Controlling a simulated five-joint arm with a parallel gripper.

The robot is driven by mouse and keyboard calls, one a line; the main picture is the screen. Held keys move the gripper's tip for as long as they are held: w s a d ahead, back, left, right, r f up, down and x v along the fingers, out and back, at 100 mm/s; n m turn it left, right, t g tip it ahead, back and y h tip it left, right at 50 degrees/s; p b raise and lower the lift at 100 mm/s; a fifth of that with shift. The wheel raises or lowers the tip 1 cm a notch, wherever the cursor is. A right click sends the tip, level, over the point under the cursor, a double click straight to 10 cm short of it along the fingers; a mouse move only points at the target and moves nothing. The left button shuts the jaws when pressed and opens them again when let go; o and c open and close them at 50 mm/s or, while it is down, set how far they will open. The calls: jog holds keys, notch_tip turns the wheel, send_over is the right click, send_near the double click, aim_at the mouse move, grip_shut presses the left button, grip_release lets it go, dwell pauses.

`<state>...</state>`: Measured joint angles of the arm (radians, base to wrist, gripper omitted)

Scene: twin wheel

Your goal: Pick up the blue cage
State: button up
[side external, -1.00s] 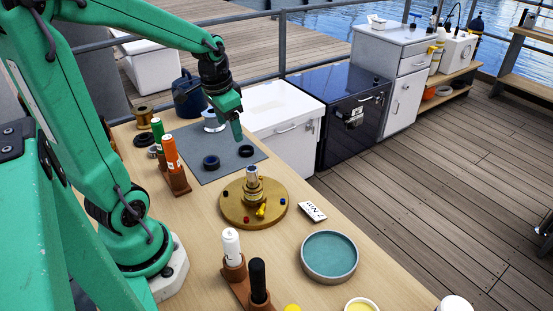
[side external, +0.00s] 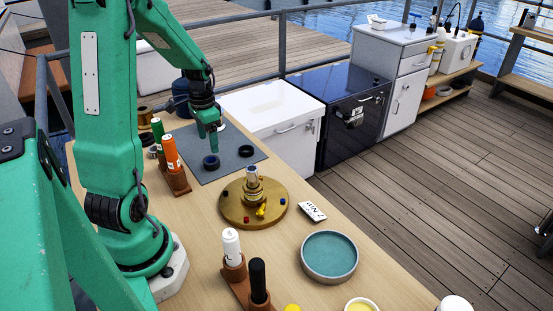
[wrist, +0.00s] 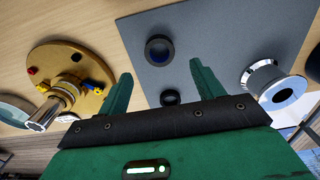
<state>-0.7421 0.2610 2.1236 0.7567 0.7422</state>
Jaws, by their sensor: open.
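On the grey mat (side external: 232,172) lie two dark rings. The ring nearer my base (side external: 211,162), with a blue inside, looks like the blue cage; it also shows in the wrist view (wrist: 159,51), just beyond and between the fingertips. The smaller black ring (side external: 246,151) lies to its right; in the wrist view (wrist: 170,98) it shows between the fingers, nearer the palm. My gripper (side external: 213,148) is open and empty, pointing down above the mat near the blue cage. The wrist view also shows its two spread green fingers (wrist: 160,70).
A brass disc (side external: 235,215) with a hub and small coloured pins stands in front of the mat. Orange and green bottles (side external: 171,152) stand left of the mat. A shiny spool (wrist: 268,82) is on the mat's far part. A teal dish (side external: 330,256) is at front right.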

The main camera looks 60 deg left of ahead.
aim_at(211, 157)
jog(key=shift+f, duration=1.1)
jog(key=shift+f, duration=0.1)
jog(key=shift+f, duration=2.55)
jog(key=c, duration=1.1)
